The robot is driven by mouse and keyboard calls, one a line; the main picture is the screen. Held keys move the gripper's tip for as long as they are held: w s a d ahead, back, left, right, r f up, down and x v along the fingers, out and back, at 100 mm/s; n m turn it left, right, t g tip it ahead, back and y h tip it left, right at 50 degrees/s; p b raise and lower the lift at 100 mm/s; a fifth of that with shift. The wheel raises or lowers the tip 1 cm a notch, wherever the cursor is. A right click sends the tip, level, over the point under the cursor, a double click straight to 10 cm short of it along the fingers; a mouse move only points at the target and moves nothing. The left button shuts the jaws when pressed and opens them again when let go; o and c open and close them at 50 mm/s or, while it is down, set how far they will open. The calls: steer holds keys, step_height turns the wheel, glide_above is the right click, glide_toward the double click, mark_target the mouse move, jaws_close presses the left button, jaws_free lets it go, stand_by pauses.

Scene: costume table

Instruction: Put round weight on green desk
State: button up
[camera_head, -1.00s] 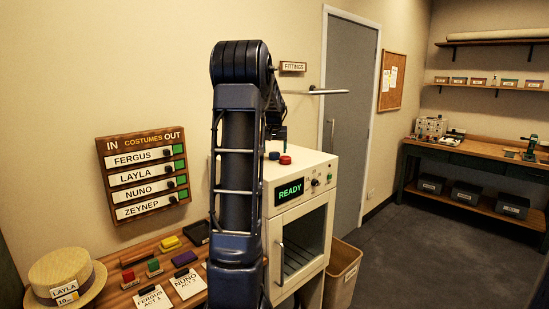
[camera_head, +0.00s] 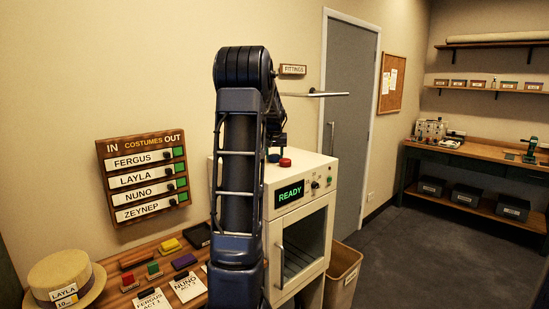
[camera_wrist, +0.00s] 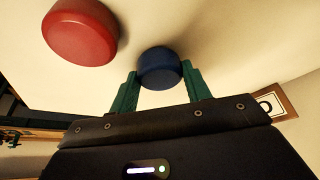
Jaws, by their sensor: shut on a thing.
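My gripper (camera_wrist: 163,80) is shut on a round blue piece (camera_wrist: 159,68), with one green finger at each side of it in the wrist view. In the head view the blue piece (camera_head: 273,158) is on the cream top of the cabinet (camera_head: 250,172), partly behind my arm. A larger round red piece (camera_wrist: 80,32) is beside it, apart from my fingers; it also shows in the head view (camera_head: 285,163). I cannot tell whether the blue piece touches the top. The green desk (camera_head: 462,151), with a wooden top, stands at the back right.
The cabinet's front has a green READY display (camera_head: 290,193) and a glass door. A bin (camera_head: 343,272) stands at its right. A wooden table at lower left holds a straw hat (camera_head: 65,280), cards and coloured blocks. Open floor (camera_head: 410,255) leads to the green desk.

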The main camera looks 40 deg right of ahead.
mark_target(275, 155)
step_height(275, 155, up, 20)
stand_by(0.4)
steer(key=s+d+f+m, duration=0.1)
steer(key=s+d+f, duration=0.35)
steer(key=s, duration=0.25)
steer(key=s+d+f+m+g, duration=0.1)
steer(key=s+d+f, duration=0.3)
steer(key=s+d, duration=0.3)
steer(key=s+d+f+m, duration=0.1)
steer(key=s+d+f, duration=0.35)
steer(key=s, duration=0.35)
steer(key=s+d+f+m, duration=0.1)
steer(key=s+f, duration=0.3)
steer(key=s, duration=0.6)
steer(key=s+d+f+m+g+h, duration=0.1)
steer(key=s+f, duration=0.3)
steer(key=s, duration=0.7)
steer(key=s+d+f+m, duration=0.2)
steer(key=s+f, duration=0.2)
steer(key=s, duration=0.6)
steer(key=shift+s+d+f, duration=0.25)
steer(key=shift+d+f, duration=0.15)
